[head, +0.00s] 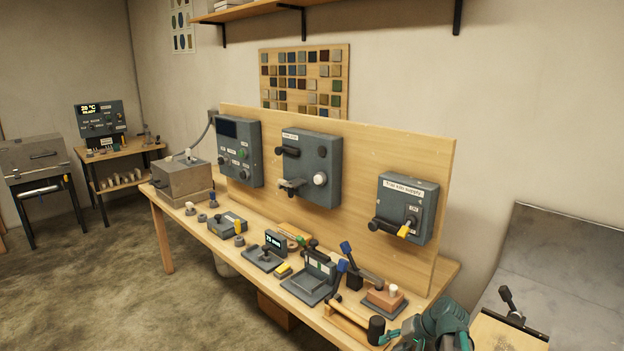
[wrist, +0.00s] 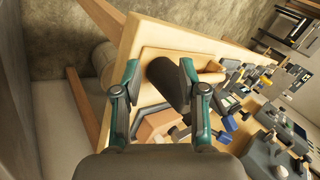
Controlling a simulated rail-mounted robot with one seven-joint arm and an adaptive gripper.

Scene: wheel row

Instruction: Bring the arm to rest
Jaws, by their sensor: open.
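My gripper (wrist: 163,105) is open in the wrist view, with its two teal and grey fingers apart. A dark cylinder (wrist: 167,82) shows between and beyond the fingers; I cannot tell how far it is from them. In the head view my teal arm (head: 438,322) is at the lower right, by the near right end of the workbench (head: 318,318). The fingertips are not clear in the head view.
A wooden backboard (head: 362,150) carries grey control boxes (head: 408,208). A grey panel (head: 555,260) stands at the right. The floor (head: 100,285) left of the bench is clear.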

